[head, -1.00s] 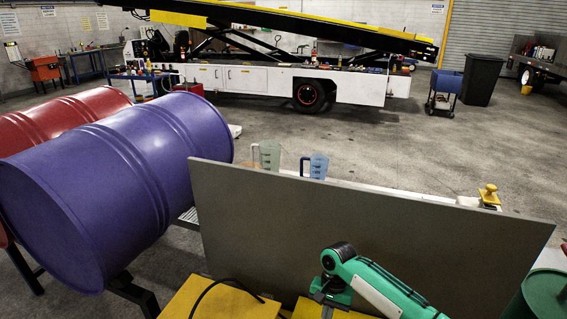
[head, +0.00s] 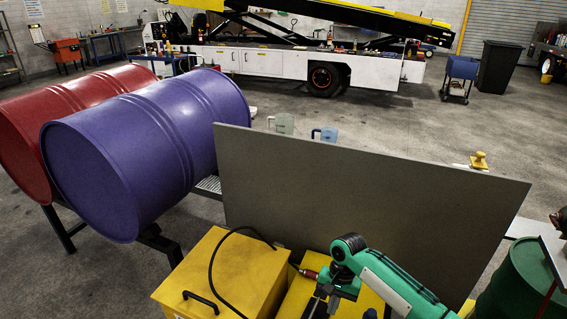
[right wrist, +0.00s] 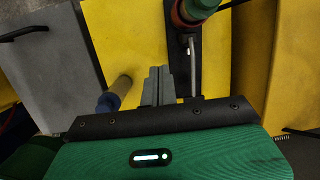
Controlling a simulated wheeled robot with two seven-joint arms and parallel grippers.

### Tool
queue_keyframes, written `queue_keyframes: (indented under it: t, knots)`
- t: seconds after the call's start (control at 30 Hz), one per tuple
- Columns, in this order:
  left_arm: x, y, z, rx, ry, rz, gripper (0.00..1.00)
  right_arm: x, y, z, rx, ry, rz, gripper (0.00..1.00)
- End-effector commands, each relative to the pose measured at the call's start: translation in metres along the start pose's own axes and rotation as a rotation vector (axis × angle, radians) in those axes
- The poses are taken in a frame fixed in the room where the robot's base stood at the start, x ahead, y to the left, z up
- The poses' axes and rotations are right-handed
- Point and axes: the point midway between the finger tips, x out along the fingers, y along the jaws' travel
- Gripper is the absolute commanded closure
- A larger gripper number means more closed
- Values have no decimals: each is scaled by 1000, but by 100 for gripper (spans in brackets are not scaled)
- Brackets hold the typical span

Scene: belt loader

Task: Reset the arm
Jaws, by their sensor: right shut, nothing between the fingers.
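My right arm, green with black joints, comes in from the lower right in the head view. My right gripper (head: 322,303) points down over the yellow surface in front of the grey panel (head: 365,190). In the right wrist view its grey fingers (right wrist: 157,86) are together with nothing between them, in front of a yellow surface (right wrist: 125,45). My left gripper is not in view.
A yellow box (head: 225,272) with a black handle and cable stands left of the arm. A purple drum (head: 140,150) and a red drum (head: 40,130) lie at left. A green drum (head: 515,285) stands at right. Two measuring jugs (head: 284,123) show behind the panel.

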Motion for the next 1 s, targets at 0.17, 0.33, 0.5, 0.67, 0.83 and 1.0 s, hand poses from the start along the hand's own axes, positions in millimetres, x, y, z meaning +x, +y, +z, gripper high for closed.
queue_keyframes:
  t: [0.17,0.33,0.5,0.67,0.83,1.0]
  knots:
    - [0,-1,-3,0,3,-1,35,16,-4,20,-73,6,-23,100]
    - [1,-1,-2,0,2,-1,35,30,-7,43,-158,23,-57,100]
    - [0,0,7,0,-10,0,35,48,-7,76,-267,54,-106,100]
    - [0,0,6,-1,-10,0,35,60,1,114,-382,116,-165,100]
    - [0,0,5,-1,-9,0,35,64,21,148,-469,206,-204,100]
    - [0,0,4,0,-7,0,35,59,53,176,-523,306,-204,100]
